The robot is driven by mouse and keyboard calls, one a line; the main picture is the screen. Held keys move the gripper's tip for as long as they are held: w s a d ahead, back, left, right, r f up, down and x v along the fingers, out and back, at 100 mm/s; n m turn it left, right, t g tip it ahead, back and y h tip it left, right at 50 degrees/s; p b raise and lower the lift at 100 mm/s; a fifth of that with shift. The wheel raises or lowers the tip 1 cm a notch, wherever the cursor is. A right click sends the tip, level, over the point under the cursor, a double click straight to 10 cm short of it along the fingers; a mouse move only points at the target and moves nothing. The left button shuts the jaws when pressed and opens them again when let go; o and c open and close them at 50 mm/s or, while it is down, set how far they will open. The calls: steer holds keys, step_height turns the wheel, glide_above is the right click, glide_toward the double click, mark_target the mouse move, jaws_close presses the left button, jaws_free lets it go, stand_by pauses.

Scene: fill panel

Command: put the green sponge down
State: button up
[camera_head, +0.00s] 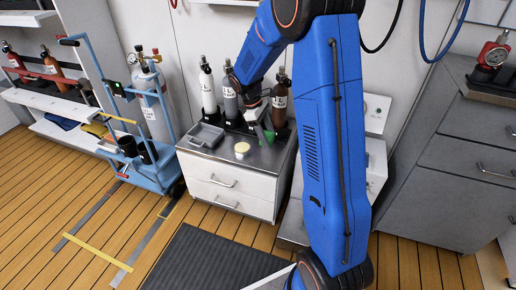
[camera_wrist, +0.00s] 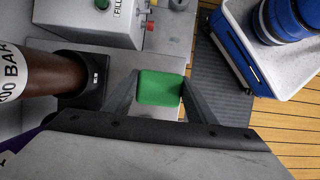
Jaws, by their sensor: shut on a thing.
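The green sponge (camera_wrist: 160,88) is between the two fingers of my gripper (camera_wrist: 158,92) in the wrist view, and the fingers are shut on it. In the head view the sponge (camera_head: 268,136) shows as a small green patch by my gripper (camera_head: 262,118), over the right part of the steel cabinet top (camera_head: 262,158). I cannot tell whether the sponge touches the top. My blue arm hides part of the area to the right.
A brown bottle (camera_head: 280,100) in a black holder is close beside my gripper; it also shows in the wrist view (camera_wrist: 45,75). Grey (camera_head: 229,103) and white (camera_head: 207,92) bottles stand behind. A grey tray (camera_head: 206,136) and a yellowish round thing (camera_head: 242,148) sit left on the top.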

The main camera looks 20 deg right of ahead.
steer(key=shift+w+f, duration=0.4)
steer(key=shift+w, duration=0.2)
glide_above(269, 159)
steer(key=w+a, duration=0.1)
step_height(269, 159, down, 5)
steer(key=shift+w+r, duration=0.1)
steer(key=shift+w, duration=0.05)
steer(key=shift+f, duration=2.1)
steer(key=shift+f, duration=0.15)
steer(key=o, duration=1)
steer(key=shift+o, duration=0.2)
